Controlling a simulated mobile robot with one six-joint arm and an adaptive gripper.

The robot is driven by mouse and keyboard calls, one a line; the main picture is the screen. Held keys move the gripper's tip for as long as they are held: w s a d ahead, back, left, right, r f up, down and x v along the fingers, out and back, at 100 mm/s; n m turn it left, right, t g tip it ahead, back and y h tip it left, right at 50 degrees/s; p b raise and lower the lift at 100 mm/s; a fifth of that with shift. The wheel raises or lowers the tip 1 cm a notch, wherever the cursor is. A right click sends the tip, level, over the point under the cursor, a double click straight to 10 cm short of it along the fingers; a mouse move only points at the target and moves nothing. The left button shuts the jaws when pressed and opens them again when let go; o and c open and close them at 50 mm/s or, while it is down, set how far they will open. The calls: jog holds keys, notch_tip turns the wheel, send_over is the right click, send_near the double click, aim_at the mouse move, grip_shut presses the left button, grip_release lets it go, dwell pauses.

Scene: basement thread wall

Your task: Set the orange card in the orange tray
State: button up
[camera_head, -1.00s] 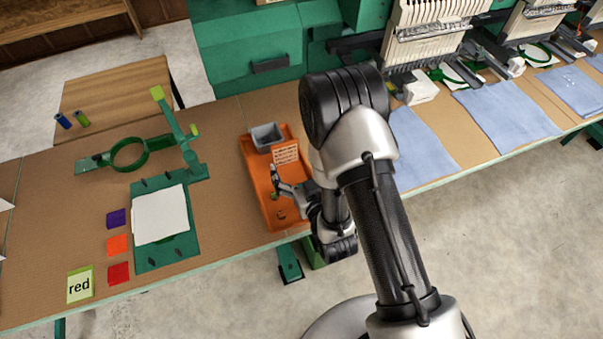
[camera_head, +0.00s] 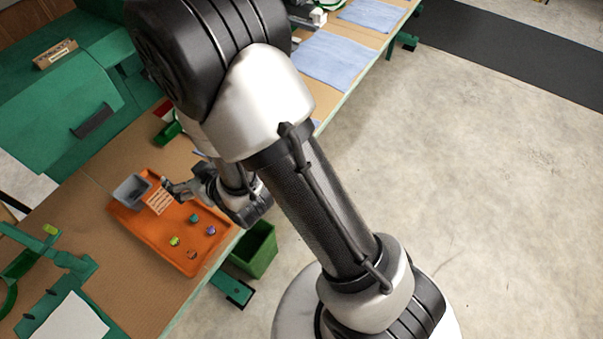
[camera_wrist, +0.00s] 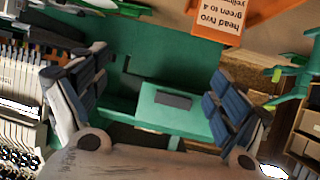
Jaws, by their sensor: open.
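The orange tray (camera_head: 150,229) lies on the workbench in the head view. A card with printed lines and an orange border (camera_head: 160,201) is at its back end, beside a grey bin; I cannot tell whether it lies flat or leans. My gripper (camera_head: 170,186) is open close beside this card, with nothing visible between the fingers. In the wrist view the open fingers (camera_wrist: 150,97) are wide apart. The card's text (camera_wrist: 220,14) shows upside down at the top edge, outside the fingers, with part of the tray (camera_wrist: 258,10) around it.
A green bin (camera_head: 254,249) is below the bench edge. Green hoop equipment (camera_head: 62,262) stands at the left. A green cabinet (camera_head: 60,110) stands behind.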

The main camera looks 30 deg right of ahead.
jog(key=s+d+r+m+g+h, duration=0.1)
jog(key=d+r+m+g+h, duration=0.1)
jog(key=d+r, duration=0.6)
jog(key=s+d+r+m+g+h, duration=0.1)
jog(key=s+d+r, duration=0.2)
jog(key=s, duration=0.5)
jog(key=s+d+r+m+g+h, duration=0.1)
jog(key=s+d+r+g, duration=0.1)
jog(key=s, duration=0.6)
jog(key=s+d+r+m+g+h, duration=0.1)
jog(key=s+d+r+g, duration=0.1)
jog(key=s+d+r, duration=0.3)
jog(key=s+r, duration=0.1)
jog(key=s, duration=0.2)
jog(key=shift+s+r, duration=0.15)
jog(key=shift+s, duration=0.1)
